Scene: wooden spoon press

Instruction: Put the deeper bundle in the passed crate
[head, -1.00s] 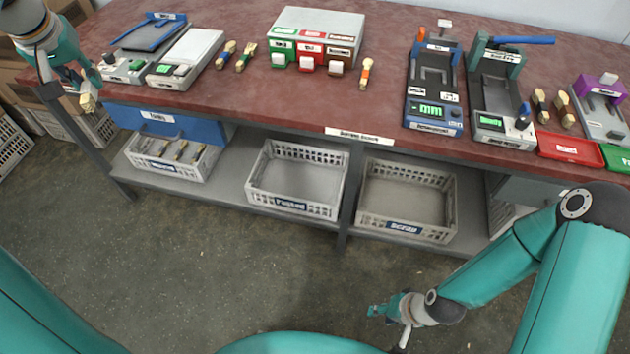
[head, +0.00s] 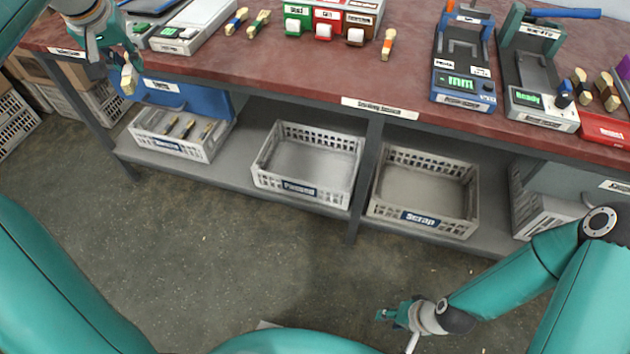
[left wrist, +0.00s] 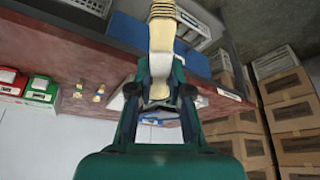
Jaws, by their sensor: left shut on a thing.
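My left gripper (head: 122,62) is shut on a pale wooden bundle (head: 129,80), held in front of the bench's left end near the blue drawer. In the left wrist view the bundle (left wrist: 163,35) sticks out beyond the fingers, with a yellowish ribbed end. The crate labelled Passed (head: 268,181) stands empty on the lower shelf, to the right of and below my left gripper. My right gripper (head: 384,314) is low over the floor, away from the bench; its finger opening is too small to tell.
A crate labelled Scrap (head: 385,208) stands empty to the right; a crate (head: 165,148) with several bundles stands to the left. The bench top (head: 345,80) overhangs the shelf. Bundles banded blue (head: 236,20), green (head: 259,22) and orange (head: 388,45) lie on it. A bench leg (head: 366,180) separates the empty crates.

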